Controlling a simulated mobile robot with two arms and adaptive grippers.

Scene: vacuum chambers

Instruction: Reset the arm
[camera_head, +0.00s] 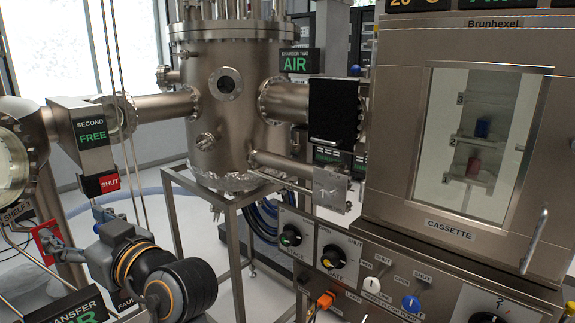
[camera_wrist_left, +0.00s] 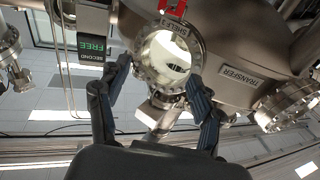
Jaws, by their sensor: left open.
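My left gripper (camera_head: 75,230) is at the lower left of the head view, with my dark arm behind it. In the left wrist view, the gripper (camera_wrist_left: 158,75) has its two dark fingers spread wide with nothing held between them. Beyond the fingers is a round flanged window (camera_wrist_left: 168,58) with a SHELF label. A red frame-like part (camera_head: 46,246) shows close by the fingers in the head view; I cannot tell whether they touch. My right gripper is in neither view.
A steel chamber (camera_head: 232,115) marked AIR stands at the centre back on a metal frame. The CASSETTE cabinet (camera_head: 395,150) fills the right, above a panel of knobs and levers (camera_head: 355,270). A SECOND FREE box (camera_head: 85,145) and a TRANSFER sign (camera_head: 75,308) are near my left arm.

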